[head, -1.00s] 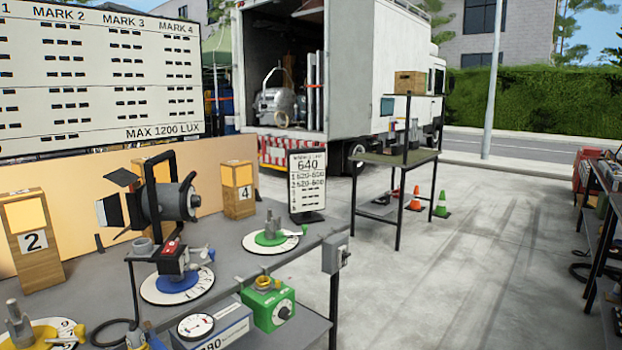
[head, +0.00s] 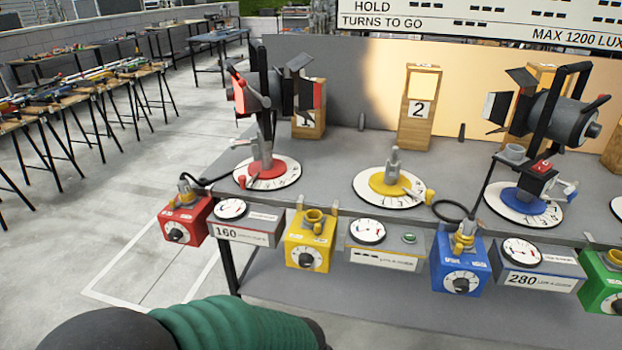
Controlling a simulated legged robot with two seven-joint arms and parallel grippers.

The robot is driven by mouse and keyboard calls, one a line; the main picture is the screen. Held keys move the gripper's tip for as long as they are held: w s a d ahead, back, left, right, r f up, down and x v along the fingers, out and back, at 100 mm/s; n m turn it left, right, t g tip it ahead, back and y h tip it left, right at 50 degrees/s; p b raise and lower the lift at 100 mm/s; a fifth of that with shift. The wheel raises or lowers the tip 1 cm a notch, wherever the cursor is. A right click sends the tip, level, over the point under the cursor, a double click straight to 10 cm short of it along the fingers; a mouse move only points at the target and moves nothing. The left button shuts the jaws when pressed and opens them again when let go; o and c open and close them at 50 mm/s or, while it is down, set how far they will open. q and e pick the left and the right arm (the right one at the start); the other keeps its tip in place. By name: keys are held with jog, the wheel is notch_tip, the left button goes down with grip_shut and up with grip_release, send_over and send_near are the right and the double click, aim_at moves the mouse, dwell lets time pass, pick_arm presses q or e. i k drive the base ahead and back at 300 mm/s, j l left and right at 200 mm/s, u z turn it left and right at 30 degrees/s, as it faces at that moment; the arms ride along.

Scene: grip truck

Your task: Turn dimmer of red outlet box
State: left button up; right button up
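The red outlet box (head: 183,222) hangs at the left end of the grey table's front edge. Its dimmer (head: 176,234) is a dark round knob on a pale dial on the front face. A grey and yellow plug piece sits on top of the box, and a black cable runs from there to the lamp above. Neither of my grippers shows in the head view.
A meter reading 160 (head: 240,231) sits just right of the red box. Yellow (head: 309,240), blue (head: 461,262) and green (head: 603,283) boxes hang farther right. A red-marked lamp (head: 262,100) stands behind the red box. The floor to the left is open.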

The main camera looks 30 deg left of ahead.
aim_at(175, 235)
jog(key=u, duration=1.15)
